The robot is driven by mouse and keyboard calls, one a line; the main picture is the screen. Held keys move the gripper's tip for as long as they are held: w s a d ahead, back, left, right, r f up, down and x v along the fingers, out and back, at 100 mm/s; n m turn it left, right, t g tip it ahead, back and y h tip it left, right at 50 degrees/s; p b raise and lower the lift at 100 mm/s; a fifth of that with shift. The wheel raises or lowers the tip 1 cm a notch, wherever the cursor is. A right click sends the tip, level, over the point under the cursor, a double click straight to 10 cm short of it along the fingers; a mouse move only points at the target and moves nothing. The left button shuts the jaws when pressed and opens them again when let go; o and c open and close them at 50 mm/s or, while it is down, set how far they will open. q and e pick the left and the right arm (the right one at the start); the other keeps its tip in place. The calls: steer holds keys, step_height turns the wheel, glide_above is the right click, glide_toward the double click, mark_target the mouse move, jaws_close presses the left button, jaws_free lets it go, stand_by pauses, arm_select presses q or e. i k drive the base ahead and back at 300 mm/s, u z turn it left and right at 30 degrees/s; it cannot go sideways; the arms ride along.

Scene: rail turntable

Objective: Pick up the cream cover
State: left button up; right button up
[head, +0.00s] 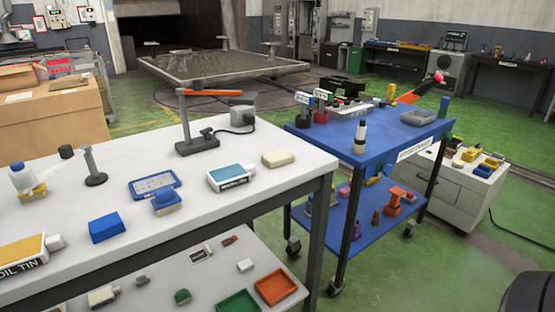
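A cream, low block with rounded edges (278,158), which looks like the cream cover, lies flat on the white table (262,186). Neither of my grippers is in view.
A grey stand with an orange arm (198,140) and a grey canister (242,117) stand behind it. A blue block (106,228) and a blue case (154,185) lie to the left. A blue cart (345,142) stands right of the table.

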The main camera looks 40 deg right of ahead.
mark_target(279, 158)
steer(key=z, duration=0.35)
steer(key=k, duration=0.5)
steer(key=z, duration=1.1)
steer(key=i, duration=0.95)
steer(key=u, duration=0.5)
